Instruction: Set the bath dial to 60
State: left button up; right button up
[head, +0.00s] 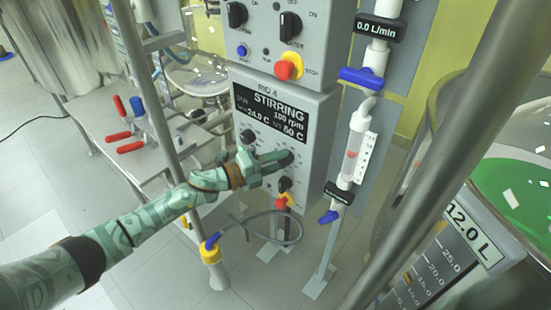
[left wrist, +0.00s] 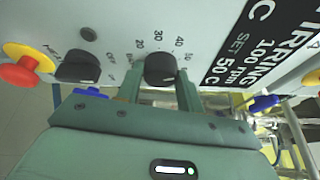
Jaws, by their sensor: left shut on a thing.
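The bath dial (left wrist: 160,69) is a dark round knob on the grey control panel, with a printed scale around it; 20, 30, 40 and 50 are legible. My left gripper (left wrist: 160,88) has one finger on each side of the dial and is shut on it. In the head view the left gripper (head: 284,160) reaches the panel's right side and largely covers the dial. The display (head: 270,114) reads STIRRING, 100 rpm, 24.0 C and SET 50 C. The dial's pointer cannot be made out. My right gripper is not in view.
Beside the gripped dial are another black knob (left wrist: 78,67) and a red button on a yellow collar (left wrist: 25,68). Another dial (head: 248,137) is left of the gripper. A metal post (head: 146,90) stands left, a flow tube (head: 354,150) right.

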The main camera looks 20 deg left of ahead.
pick_arm(q)
jog(key=m+y+p, duration=0.1)
jog(key=m+p, duration=0.1)
jog(key=m+y+p, duration=0.1)
jog(key=m+p, duration=0.1)
jog(key=m+g+y+p, duration=0.1)
jog(key=m+p, duration=0.1)
jog(key=shift+s+d+r+m+p, duration=0.1)
jog(key=shift+d+r+m+p, duration=0.05)
jog(key=shift+r+m+p, duration=0.15)
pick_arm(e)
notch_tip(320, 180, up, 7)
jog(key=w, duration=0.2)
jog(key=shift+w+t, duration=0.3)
pick_arm(q)
jog(key=shift+f, duration=0.1)
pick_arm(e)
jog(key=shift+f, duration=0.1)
pick_arm(q)
jog(key=o, duration=1)
